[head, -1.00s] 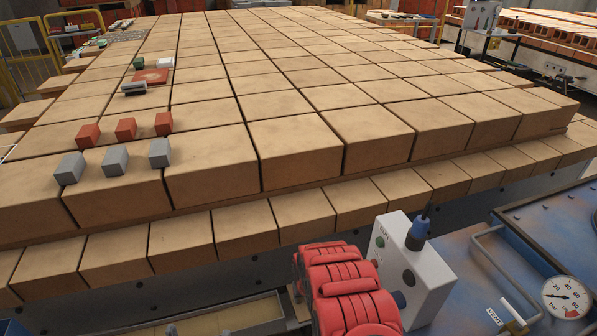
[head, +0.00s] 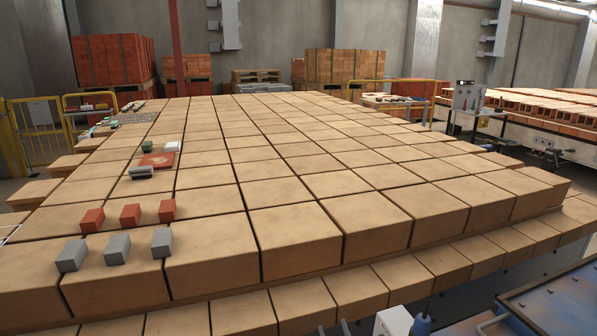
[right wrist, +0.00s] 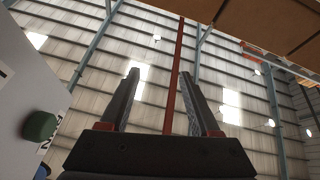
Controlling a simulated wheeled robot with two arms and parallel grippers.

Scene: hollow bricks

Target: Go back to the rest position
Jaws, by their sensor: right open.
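My right gripper (right wrist: 160,74) shows in the right wrist view. Its two dark fingers stand apart and point up toward the roof, with nothing between them. In the head view I cannot clearly make it out at the bottom edge. My left gripper is in neither view. In the head view, grey blocks (head: 117,248) and red blocks (head: 130,214) stand in two rows at the left front of the large layer of tan bricks (head: 295,235).
A white control box (head: 394,322) cuts the bottom edge of the head view, beside a blue machine top (head: 560,305). In the right wrist view a pale panel with a green button (right wrist: 40,126) is close on the left. A dark red flat block (head: 158,160) lies farther back.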

